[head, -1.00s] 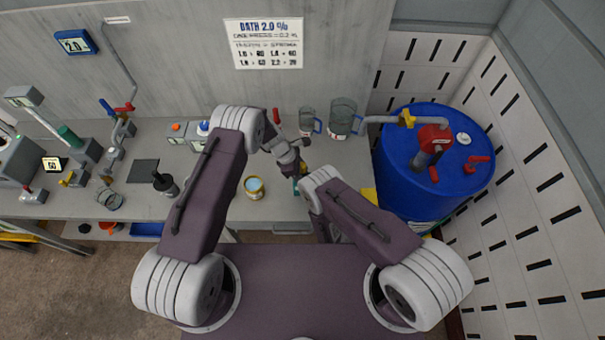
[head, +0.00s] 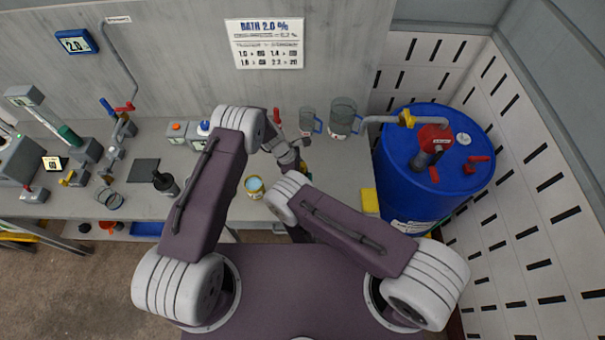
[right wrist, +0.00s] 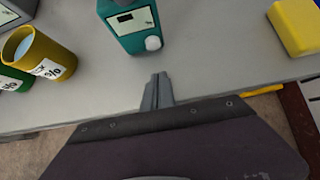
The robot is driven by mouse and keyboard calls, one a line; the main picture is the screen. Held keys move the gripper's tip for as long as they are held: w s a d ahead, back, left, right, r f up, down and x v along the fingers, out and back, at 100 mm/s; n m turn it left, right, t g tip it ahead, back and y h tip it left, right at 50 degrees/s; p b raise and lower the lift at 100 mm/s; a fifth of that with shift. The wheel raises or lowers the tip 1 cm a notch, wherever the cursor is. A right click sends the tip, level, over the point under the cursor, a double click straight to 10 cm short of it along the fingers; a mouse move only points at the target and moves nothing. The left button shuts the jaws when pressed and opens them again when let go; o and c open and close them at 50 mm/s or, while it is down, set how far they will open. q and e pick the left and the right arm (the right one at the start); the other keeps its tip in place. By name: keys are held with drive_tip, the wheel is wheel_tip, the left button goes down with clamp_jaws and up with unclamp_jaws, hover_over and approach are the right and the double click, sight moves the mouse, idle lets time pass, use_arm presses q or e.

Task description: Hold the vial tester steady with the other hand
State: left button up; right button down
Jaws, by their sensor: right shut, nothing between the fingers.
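The vial tester appears to be the teal device (right wrist: 128,22) with a small screen and a white round knob, standing near the bench's front edge in the right wrist view. Its upper part is cut off by the frame. In the head view my arms mostly hide that spot. My right gripper (right wrist: 157,92) is shut and empty, just in front of the tester and apart from it. In the head view my right gripper is hidden behind its own arm. My left gripper (head: 302,171) reaches down over the bench near the tester's spot; its fingers are too small and covered to read.
A yellow tin (right wrist: 40,60) of bluish liquid and a green cup (right wrist: 12,80) stand left of the tester. A yellow block (right wrist: 294,27) lies to the right. A blue drum (head: 430,180) stands right of the bench. Clear glass jugs (head: 341,118) stand at the back.

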drive_tip(key=shift+w, duration=1.6)
drive_tip(key=shift+w, duration=0.7)
idle(1.1)
drive_tip(key=shift+s, duration=3.05)
use_arm(q)
drive_tip(key=o, duration=1.6)
drive_tip(key=shift+o, duration=0.2)
